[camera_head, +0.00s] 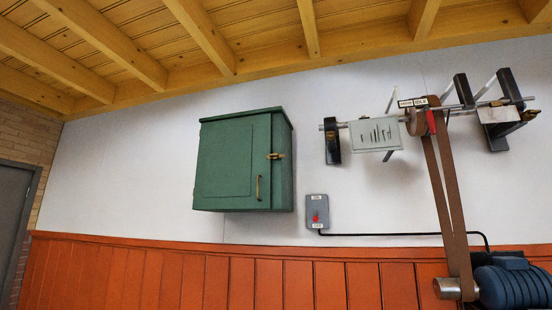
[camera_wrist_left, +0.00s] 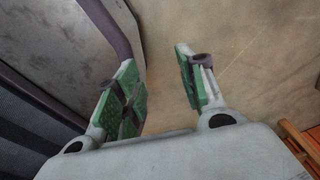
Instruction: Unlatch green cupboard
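The green cupboard (camera_head: 224,165) hangs on the white wall, left of the middle in the head view. Its door is shut. A brass latch (camera_head: 275,156) sits at the right edge of the door and lies across towards the cupboard's side. A thin brass handle (camera_head: 258,188) stands upright on the lower right of the door. My left gripper (camera_wrist_left: 160,88) shows in the left wrist view, with its two green-padded fingers apart and nothing between them. It is away from the cupboard, which does not show in that view. My right gripper is in neither view.
A grey switch box (camera_head: 317,212) with a red button is on the wall right of the cupboard. Further right are a line shaft (camera_head: 460,110), a brown belt (camera_head: 449,190) and a blue motor (camera_head: 512,284). The wall around the cupboard is clear. Orange panelling (camera_head: 200,270) runs below.

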